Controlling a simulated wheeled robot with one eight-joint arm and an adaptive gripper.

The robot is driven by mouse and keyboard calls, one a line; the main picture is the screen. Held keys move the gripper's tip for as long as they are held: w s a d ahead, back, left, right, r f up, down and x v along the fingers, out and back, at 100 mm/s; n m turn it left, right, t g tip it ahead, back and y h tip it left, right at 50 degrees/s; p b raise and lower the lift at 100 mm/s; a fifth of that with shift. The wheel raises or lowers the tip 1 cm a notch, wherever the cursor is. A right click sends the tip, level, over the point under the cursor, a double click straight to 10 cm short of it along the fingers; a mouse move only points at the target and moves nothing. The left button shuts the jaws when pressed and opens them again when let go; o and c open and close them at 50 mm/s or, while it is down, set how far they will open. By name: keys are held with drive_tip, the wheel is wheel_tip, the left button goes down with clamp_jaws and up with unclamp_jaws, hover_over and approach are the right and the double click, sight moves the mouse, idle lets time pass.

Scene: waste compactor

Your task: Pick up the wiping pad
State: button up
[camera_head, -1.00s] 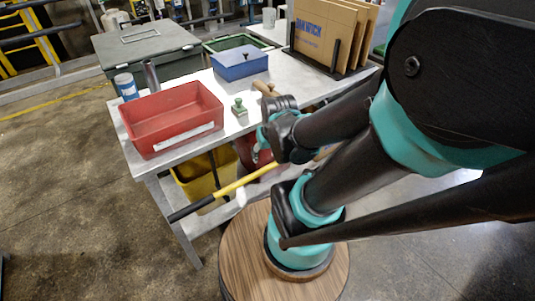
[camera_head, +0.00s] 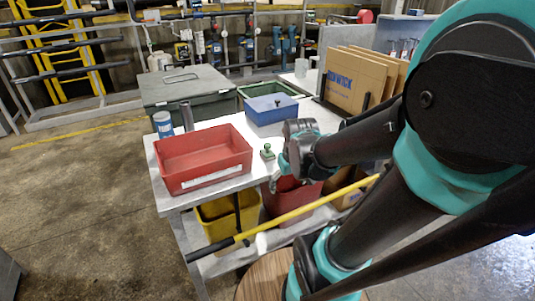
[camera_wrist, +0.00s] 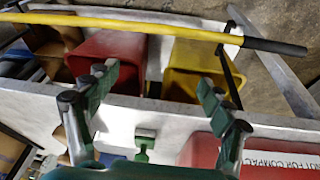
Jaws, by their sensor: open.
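The wiping pad appears to be the small green block with a knob-like handle (camera_head: 267,152) on the grey table (camera_head: 225,195), just right of the red bin. It also shows in the wrist view (camera_wrist: 144,144), low in the picture, between the bases of my fingers. My gripper (camera_wrist: 158,76) is open and empty in the wrist view, its two green-and-black fingers spread wide. The fingertips point past the table edge toward the bins below. In the head view my wrist is close to the pad's right, and the fingers are mostly hidden.
A red bin (camera_head: 205,158) stands left of the pad, with a blue box (camera_head: 272,109) behind it. A blue can (camera_head: 163,124) stands at the left edge. Cardboard sheets (camera_head: 356,80) stand at the back right. A yellow pole (camera_head: 300,210) slants below the tabletop, before yellow and red bins.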

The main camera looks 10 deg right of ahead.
sight(267, 144)
drive_tip(key=w+r+n, duration=0.1)
drive_tip(key=w+r, duration=0.1)
drive_tip(key=w, duration=0.1)
drive_tip(key=w+r+n+g, duration=0.1)
drive_tip(key=w+r, duration=0.2)
drive_tip(key=w+a+r+n, duration=0.1)
drive_tip(key=w+r+n, duration=0.1)
drive_tip(key=w+r, duration=0.1)
drive_tip(key=shift+a, duration=0.1)
drive_tip(key=w+a+r+n+g, duration=0.25)
drive_tip(key=w+r+n, duration=0.35)
drive_tip(key=w+r, duration=0.4)
drive_tip(key=f, duration=0.7)
drive_tip(key=s+f, duration=0.1)
drive_tip(key=f, duration=0.2)
drive_tip(key=shift+d+f, duration=0.15)
drive_tip(key=shift+f, duration=0.15)
drive_tip(key=shift+s+f, duration=0.2)
drive_tip(key=shift+f, duration=2.6)
drive_tip(key=shift+c, duration=0.5)
drive_tip(key=c, duration=1.1)
drive_tip(key=shift+r, duration=0.15)
